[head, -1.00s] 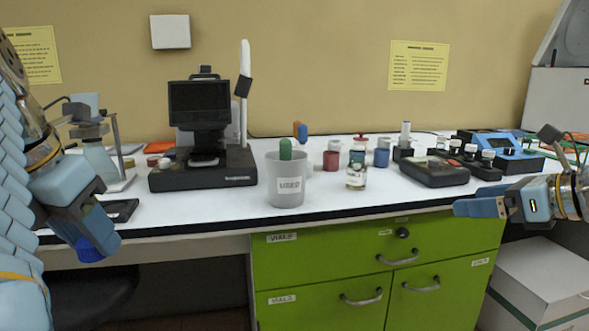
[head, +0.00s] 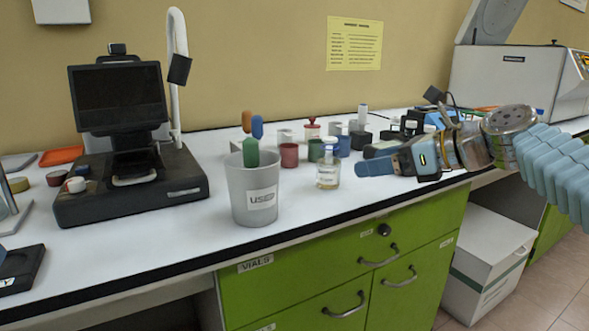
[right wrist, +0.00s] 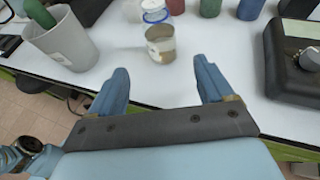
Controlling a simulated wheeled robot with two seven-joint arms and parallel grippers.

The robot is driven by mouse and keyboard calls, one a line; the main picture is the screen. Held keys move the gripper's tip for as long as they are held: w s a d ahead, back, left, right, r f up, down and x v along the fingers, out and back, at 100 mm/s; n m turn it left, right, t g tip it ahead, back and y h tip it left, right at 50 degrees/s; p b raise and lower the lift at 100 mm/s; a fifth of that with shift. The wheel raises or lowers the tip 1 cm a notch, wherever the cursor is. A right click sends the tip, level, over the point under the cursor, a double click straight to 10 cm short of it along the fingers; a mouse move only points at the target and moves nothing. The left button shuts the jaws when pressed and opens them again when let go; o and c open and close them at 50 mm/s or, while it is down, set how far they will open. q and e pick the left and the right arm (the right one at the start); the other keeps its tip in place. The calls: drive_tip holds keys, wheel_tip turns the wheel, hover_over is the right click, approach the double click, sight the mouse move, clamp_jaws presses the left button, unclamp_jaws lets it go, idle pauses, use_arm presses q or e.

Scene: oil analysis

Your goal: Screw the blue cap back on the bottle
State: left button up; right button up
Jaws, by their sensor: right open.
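The small glass bottle (head: 328,175) stands upright on the white bench near its front edge, with a pale label. In the right wrist view my right gripper (right wrist: 162,72) is open and empty, with the bottle ahead of the gap, apart from both fingers.
A grey labelled cup (head: 252,195) holding green, orange and blue-topped items stands left of the bottle. Several coloured jars, including a red one (head: 289,155), stand behind it. A black instrument (head: 130,185) fills the left. A dark device (right wrist: 290,75) is right of my gripper.

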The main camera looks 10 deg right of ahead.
sight(339, 169)
use_arm(q)
drive_tip(key=shift+f, duration=0.15)
use_arm(e)
drive_tip(key=x, duration=0.6)
drive_tip(key=shift+w+a+f, duration=0.2)
drive_tip(key=shift+a+f, duration=0.05)
drive_tip(key=x, duration=0.5)
drive_tip(key=shift+w+d+f, duration=0.15)
drive_tip(key=shift+c, duration=0.5)
drive_tip(key=c, duration=1.1)
